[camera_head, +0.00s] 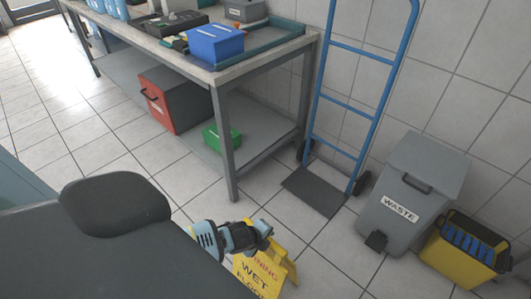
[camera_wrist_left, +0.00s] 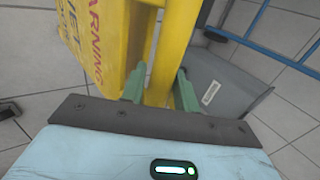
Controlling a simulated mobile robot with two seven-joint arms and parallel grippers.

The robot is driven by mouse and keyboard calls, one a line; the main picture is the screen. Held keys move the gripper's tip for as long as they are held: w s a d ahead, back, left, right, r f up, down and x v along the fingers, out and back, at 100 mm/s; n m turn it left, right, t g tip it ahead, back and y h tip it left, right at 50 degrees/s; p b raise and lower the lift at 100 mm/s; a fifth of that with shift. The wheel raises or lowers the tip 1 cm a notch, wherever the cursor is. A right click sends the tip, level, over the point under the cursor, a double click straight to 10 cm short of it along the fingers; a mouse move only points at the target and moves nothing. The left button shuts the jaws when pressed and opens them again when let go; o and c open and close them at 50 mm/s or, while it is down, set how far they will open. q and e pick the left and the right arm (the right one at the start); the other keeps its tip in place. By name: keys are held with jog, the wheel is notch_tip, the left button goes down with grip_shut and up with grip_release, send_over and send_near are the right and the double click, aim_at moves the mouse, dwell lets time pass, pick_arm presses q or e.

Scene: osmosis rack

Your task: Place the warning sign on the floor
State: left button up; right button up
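The yellow warning sign (camera_head: 258,279) with red and black "WET FLOOR" lettering is at the bottom middle of the head view, its lower end cut off by the frame. My left gripper (camera_head: 265,231) is at its top edge. In the left wrist view the sign (camera_wrist_left: 95,40) fills the upper left, and the green fingers (camera_wrist_left: 160,92) stand on both sides of a yellow part of it, closed against it. I cannot tell whether the sign's lower edge touches the floor. My right gripper is not in view.
A grey waste bin (camera_head: 405,190) and a yellow bucket (camera_head: 455,262) stand at the right. A blue hand truck (camera_head: 340,102) leans by the wall. A workbench (camera_head: 228,160) holds a blue box (camera_head: 215,45). Tiled floor (camera_head: 130,150) is clear in front of the bench.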

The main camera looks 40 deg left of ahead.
pick_arm(q)
jog(key=shift+o, duration=1.4)
jog(key=shift+r, duration=0.1)
jog(key=shift+s+r, duration=0.1)
jog(key=shift+r, duration=0.2)
jog(key=p+v, duration=0.3)
jog(key=v, duration=0.8)
jog(key=shift+s+r+p, duration=0.2)
jog(key=shift+p, duration=0.2)
jog(key=s+d+n, duration=0.5)
jog(key=s+n, duration=0.3)
jog(key=s, duration=0.5)
jog(key=s+d+n+h, duration=0.1)
jog(key=s+d+n, duration=0.4)
jog(key=s+n, duration=0.4)
jog(key=s+r, duration=0.1)
jog(key=s, duration=0.4)
jog(key=shift+h, duration=0.3)
